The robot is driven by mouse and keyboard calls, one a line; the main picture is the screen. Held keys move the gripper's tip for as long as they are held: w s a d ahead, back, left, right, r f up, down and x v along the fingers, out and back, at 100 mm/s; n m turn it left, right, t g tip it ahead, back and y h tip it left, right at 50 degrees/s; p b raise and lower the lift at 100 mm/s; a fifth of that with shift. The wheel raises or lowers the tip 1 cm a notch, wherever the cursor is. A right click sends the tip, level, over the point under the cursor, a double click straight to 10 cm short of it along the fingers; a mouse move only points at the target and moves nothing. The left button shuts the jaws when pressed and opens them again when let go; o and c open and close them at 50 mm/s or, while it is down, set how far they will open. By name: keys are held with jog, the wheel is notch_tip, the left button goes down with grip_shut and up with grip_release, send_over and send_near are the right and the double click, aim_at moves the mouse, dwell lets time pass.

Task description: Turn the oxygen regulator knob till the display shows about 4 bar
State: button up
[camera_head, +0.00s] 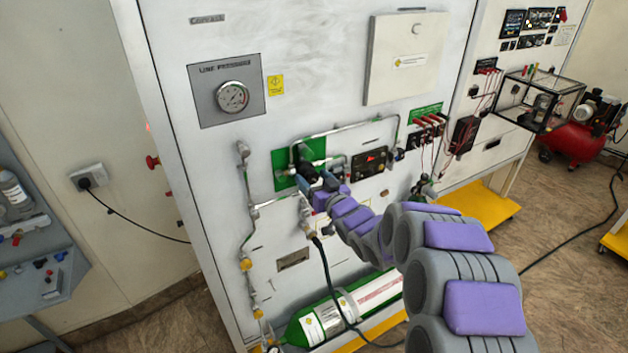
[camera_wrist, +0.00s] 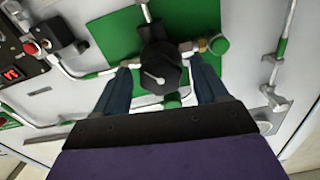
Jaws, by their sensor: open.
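The oxygen regulator knob (camera_wrist: 160,72) is black with a pale pointer mark, in front of a green plate (camera_wrist: 116,36). In the head view the knob (camera_head: 305,168) is partly hidden by my gripper (camera_head: 317,182). In the wrist view my gripper (camera_wrist: 163,84) has its two blue fingers apart, one on each side of the knob. I cannot tell whether they touch it. The display (camera_wrist: 14,74) shows red digits too small to read for sure; it also appears in the head view (camera_head: 374,158), right of the knob.
A line pressure gauge (camera_head: 232,96) sits on the panel above. Metal pipes (camera_head: 355,128) run around the knob. A green and white cylinder (camera_head: 335,312) lies at the panel's foot, with a black hose (camera_head: 327,275) hanging in front. Red and black cables (camera_head: 432,122) hang at the right.

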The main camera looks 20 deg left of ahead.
jog(key=shift+c, duration=0.2)
jog(key=c, duration=1)
jog(key=m+p, duration=0.2)
jog(key=p, duration=0.1)
jog(key=shift+r, duration=0.2)
jog(key=shift+f+m+p, duration=0.2)
jog(key=shift+m+p, duration=0.65)
jog(key=shift+m, duration=0.45)
jog(key=o, duration=1)
jog(key=shift+w, duration=0.1)
jog(key=shift+o, duration=0.2)
jog(key=b+v, duration=0.2)
jog(key=v, duration=1.5)
jog(key=shift+d, duration=0.2)
